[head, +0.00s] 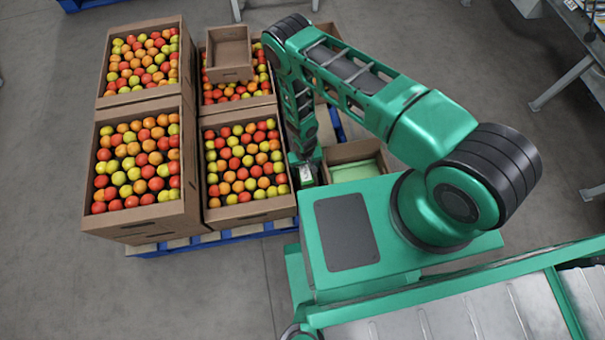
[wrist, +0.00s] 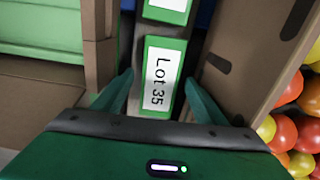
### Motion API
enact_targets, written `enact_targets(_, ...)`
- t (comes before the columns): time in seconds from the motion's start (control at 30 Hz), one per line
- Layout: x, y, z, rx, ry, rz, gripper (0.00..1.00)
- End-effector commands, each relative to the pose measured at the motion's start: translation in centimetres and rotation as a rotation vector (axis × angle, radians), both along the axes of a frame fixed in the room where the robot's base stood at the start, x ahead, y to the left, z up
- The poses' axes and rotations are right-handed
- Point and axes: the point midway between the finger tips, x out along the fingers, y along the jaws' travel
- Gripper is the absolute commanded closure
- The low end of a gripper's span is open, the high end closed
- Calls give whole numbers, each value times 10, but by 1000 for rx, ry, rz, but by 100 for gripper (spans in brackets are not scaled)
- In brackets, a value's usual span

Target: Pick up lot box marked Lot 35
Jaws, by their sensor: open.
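The lot box marked Lot 35 (wrist: 161,76) is green with a white label. In the wrist view it sits in a narrow gap between cardboard walls. My gripper (wrist: 159,80) is open, with one finger to each side of the box; I cannot tell whether they touch it. In the head view my gripper (head: 305,172) is low between the tomato boxes and a box with a green inside, and my arm hides part of that spot. A second green-edged thing with a white label (wrist: 168,8) shows just beyond the Lot 35 box.
Cardboard boxes full of tomatoes (head: 245,212) stand on a blue pallet (head: 225,237). An empty small carton (head: 230,73) rests on the tomatoes at the back. A cardboard wall (wrist: 235,62) is close right of my gripper; the green-lined box (head: 352,171) is close on its other side.

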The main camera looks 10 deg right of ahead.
Motion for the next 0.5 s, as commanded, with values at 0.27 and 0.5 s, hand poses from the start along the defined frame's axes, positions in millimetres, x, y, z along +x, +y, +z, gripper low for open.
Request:
enact_targets(0.27, 0, 0, 0, 0, 0, 0, 85)
enact_targets(0.5, 0, 0, 1, 0, 0, 0, 85)
